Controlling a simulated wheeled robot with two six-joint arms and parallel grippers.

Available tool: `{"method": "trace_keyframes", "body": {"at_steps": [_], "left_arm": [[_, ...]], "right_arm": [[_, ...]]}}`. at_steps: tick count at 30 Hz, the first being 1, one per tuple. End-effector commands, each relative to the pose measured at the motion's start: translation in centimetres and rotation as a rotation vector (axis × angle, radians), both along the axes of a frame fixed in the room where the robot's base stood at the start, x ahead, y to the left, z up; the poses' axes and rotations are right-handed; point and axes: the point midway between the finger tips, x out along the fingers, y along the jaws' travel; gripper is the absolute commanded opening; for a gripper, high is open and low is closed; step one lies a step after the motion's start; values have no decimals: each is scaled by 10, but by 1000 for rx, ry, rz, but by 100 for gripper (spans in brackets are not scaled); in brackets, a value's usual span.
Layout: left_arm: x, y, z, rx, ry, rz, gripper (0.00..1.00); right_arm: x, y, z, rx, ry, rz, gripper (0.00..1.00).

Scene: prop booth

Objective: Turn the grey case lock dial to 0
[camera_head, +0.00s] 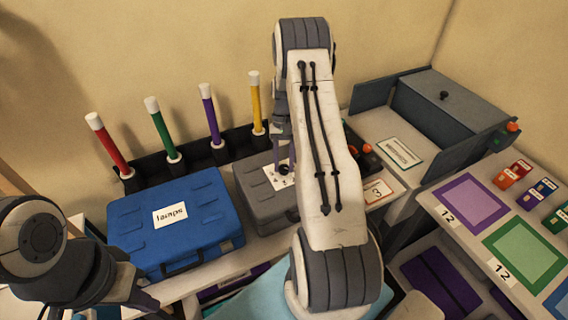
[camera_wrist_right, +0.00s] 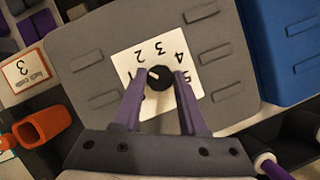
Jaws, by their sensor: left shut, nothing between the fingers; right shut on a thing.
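The grey case (camera_head: 258,208) lies on the table beside the blue case, partly hidden by my right arm. In the right wrist view, its lid (camera_wrist_right: 95,60) carries a white number plate (camera_wrist_right: 160,38) around a black dial (camera_wrist_right: 160,79). Digits 2, 3, 4 and 5 are readable; the rest is partly covered by my fingers. The dial's white mark points up-left, roughly between 1 and 2. My right gripper (camera_wrist_right: 158,82) is shut on the dial, a purple finger on each side. My left gripper (camera_head: 150,303) is shut and empty at lower left.
A blue case (camera_head: 190,250) labelled "lamps" lies left of the grey case. Several coloured tubes stand in a black rack (camera_head: 195,160) behind. A card marked 3 (camera_wrist_right: 27,76) and an orange item (camera_wrist_right: 43,127) lie near the grey case. A grey open box (camera_head: 450,95) stands at the back right.

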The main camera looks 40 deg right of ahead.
Motion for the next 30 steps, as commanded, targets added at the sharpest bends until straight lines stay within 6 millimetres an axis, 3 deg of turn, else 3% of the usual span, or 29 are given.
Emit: {"method": "trace_keyframes", "body": {"at_steps": [30], "left_arm": [[0,0,0,0,0,0,0]], "right_arm": [[4,6,1,-5,-6,958,0]]}}
